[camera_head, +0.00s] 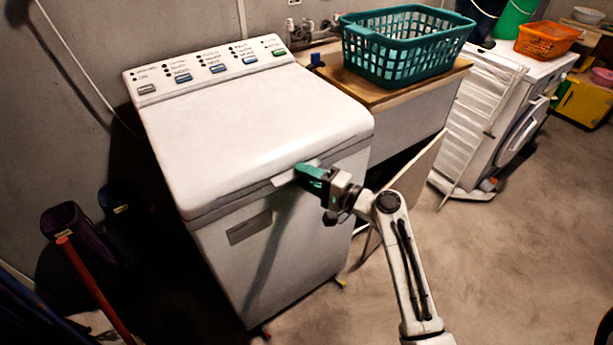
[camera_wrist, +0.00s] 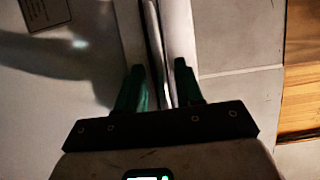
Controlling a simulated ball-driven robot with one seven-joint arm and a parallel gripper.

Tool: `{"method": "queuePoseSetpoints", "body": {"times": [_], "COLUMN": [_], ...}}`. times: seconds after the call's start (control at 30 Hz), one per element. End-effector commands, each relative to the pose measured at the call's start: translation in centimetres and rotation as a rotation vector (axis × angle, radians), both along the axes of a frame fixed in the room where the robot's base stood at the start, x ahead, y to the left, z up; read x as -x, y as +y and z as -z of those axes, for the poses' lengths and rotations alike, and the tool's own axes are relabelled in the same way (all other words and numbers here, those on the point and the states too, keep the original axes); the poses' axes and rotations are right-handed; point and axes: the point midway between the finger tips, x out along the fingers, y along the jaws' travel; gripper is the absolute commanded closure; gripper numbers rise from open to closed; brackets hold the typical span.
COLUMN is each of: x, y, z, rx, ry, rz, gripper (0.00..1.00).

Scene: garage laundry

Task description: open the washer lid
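The washer (camera_head: 270,235) is a white top-loading machine in the middle of the head view. Its lid (camera_head: 250,125) lies flat and looks closed, with a dark seam under its front edge. My gripper (camera_head: 300,175) is at the lid's front edge, near the right front part. In the wrist view my gripper (camera_wrist: 158,85) has its two green fingers apart, on either side of the lid's edge seam (camera_wrist: 157,50). No firm contact of the fingers with the lid is clear. The fingertips are partly hidden in the head view.
A wooden-topped counter (camera_head: 400,95) with a teal basket (camera_head: 405,45) stands right of the washer. Dark bins (camera_head: 75,225) and a red handle (camera_head: 90,285) are at the left. A white front-loading machine (camera_head: 525,105) is farther right. The floor (camera_head: 510,260) at right is clear.

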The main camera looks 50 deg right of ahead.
Motion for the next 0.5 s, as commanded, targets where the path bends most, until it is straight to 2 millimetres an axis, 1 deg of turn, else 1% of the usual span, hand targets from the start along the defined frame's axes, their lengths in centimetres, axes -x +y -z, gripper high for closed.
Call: {"method": "queuePoseSetpoints", "body": {"times": [0.03,0.07,0.4,0.5], "x": [0.01,0.02,0.04,0.04], "y": [0.0,0.0,0.0,0.0], "z": [0.01,0.01,0.02,0.02], "rx": [0.0,0.0,0.0,0.0], "ry": [0.0,0.0,0.0,0.001], "rz": [0.0,0.0,0.0,0.0], "gripper": [0.65,0.68,1.0,1.0]}}
